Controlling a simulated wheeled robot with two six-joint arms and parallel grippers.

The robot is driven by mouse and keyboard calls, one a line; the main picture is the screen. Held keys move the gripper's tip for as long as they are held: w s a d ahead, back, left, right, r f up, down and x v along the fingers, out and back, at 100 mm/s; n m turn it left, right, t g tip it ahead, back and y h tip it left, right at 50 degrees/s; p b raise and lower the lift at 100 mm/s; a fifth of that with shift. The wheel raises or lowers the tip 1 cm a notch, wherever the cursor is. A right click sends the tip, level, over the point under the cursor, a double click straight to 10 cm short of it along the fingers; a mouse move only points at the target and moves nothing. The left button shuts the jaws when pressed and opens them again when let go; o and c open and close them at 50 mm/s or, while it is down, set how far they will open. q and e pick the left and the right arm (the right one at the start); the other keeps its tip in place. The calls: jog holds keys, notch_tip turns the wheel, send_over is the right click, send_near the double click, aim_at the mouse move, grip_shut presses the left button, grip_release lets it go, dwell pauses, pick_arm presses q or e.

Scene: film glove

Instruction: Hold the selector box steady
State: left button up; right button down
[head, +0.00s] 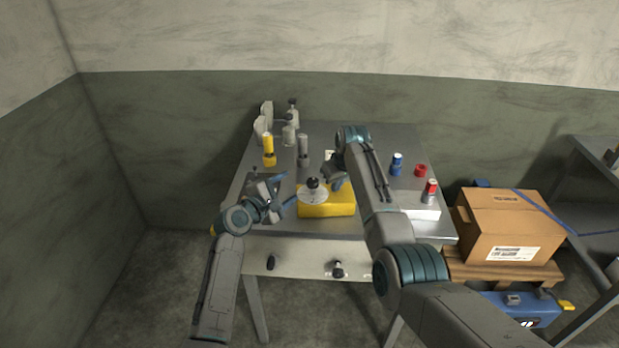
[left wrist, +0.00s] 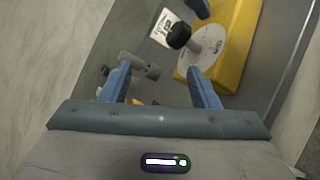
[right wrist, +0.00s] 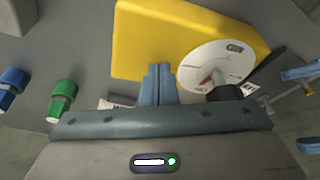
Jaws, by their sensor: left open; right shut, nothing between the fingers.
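The selector box is a yellow block (head: 340,210) on the metal table, with a pale round dial (head: 312,197) and a black knob (head: 313,183). In the left wrist view the box (left wrist: 243,35) is at the upper right. My left gripper (head: 283,203) is open at the box's left side, apart from it as far as I can tell. My right gripper (head: 332,184) is shut and empty at the box's far side. In the right wrist view its closed fingers (right wrist: 158,70) overlap the yellow box (right wrist: 150,35); contact cannot be told.
Blue (head: 397,160) and red (head: 420,170) pieces stand at the right, beyond my right arm. A cardboard box (head: 508,225) is on a pallet right of the table.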

pick_arm(q)
jog(key=w+m+g, duration=0.2)
jog(key=w+m, duration=0.1)
jog(key=m, duration=0.4)
jog(key=w+d+r+m+g, duration=0.1)
jog(key=w+m+g, duration=0.1)
jog(key=m, duration=0.4)
jog(key=w+d+m+g+y, duration=0.1)
jog(key=w+m+g, duration=0.2)
jog(key=m, duration=0.4)
jog(key=shift+w+d+r+m, duration=0.1)
jog(key=shift+w+r+m, duration=0.25)
jog(key=shift+w, duration=0.35)
jog(key=m, duration=0.1)
jog(key=r+m+g, duration=0.1)
jog(key=m, duration=0.2)
jog(key=shift+w+d+r+g+y, duration=0.15)
jog(key=shift+d+g+y, duration=0.15)
jog(key=shift+g, duration=0.1)
notch_tip(320, 180, up, 3)
jog(key=m+g, duration=0.3)
jog(key=m, duration=0.3)
jog(key=m+g+y, duration=0.2)
jog(key=m+g, duration=0.1)
jog(key=m, duration=0.5)
send_near(313, 181)
jog(key=shift+y, duration=0.3)
jog(key=x, duration=0.8)
jog(key=shift+d, duration=0.3)
jog(key=shift+c, duration=0.2)
